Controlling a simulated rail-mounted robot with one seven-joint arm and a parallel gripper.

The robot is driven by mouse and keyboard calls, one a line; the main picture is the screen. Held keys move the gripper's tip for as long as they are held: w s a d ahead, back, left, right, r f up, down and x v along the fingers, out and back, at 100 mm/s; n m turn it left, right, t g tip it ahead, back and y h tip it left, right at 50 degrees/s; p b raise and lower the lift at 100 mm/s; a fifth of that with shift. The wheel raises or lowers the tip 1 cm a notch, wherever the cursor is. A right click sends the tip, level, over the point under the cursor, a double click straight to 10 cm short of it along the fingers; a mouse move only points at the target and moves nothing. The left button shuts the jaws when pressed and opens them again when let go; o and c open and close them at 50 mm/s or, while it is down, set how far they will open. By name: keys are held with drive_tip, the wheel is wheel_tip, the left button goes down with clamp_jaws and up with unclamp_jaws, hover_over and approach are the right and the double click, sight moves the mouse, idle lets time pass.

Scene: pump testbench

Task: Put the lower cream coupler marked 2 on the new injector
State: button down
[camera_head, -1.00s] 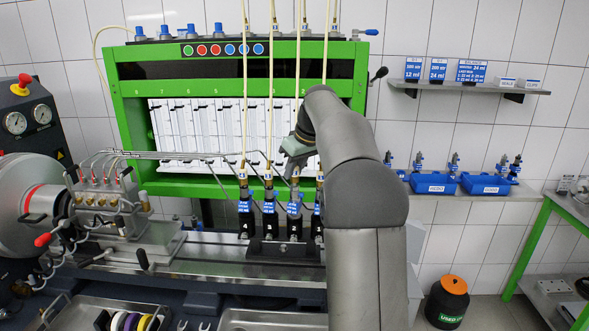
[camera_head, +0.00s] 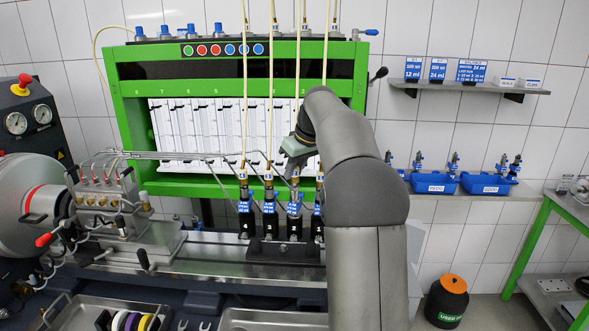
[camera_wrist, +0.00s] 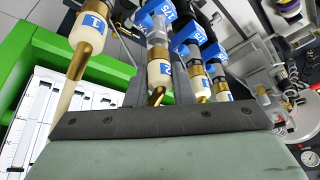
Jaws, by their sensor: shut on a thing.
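The cream coupler marked 2 (camera_wrist: 160,73) is between the fingers of my gripper (camera_wrist: 158,88), which is shut on it. Its brass end points toward the gripper body. In the wrist view its other end lines up with a greyish clear part on top of an injector with blue tags (camera_wrist: 154,12). I cannot tell whether the coupler is fully seated. In the head view my gripper (camera_head: 294,157) is just above that injector (camera_head: 294,208), and the coupler is largely hidden there.
The coupler marked 1 (camera_wrist: 88,28) sits close to one side. Two more cream couplers (camera_wrist: 201,85) (camera_wrist: 221,86) are on the other side. Metal pipes (camera_head: 190,157) run to the injectors. The green frame (camera_head: 125,120) stands behind. Blue bins (camera_head: 434,183) are at right.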

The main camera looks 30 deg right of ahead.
drive_tip(key=shift+f+b, duration=0.4)
drive_tip(key=shift+f, duration=0.1)
drive_tip(key=c, duration=1.5)
unclamp_jaws()
drive_tip(key=p+v, duration=0.4)
drive_tip(key=v, duration=0.7)
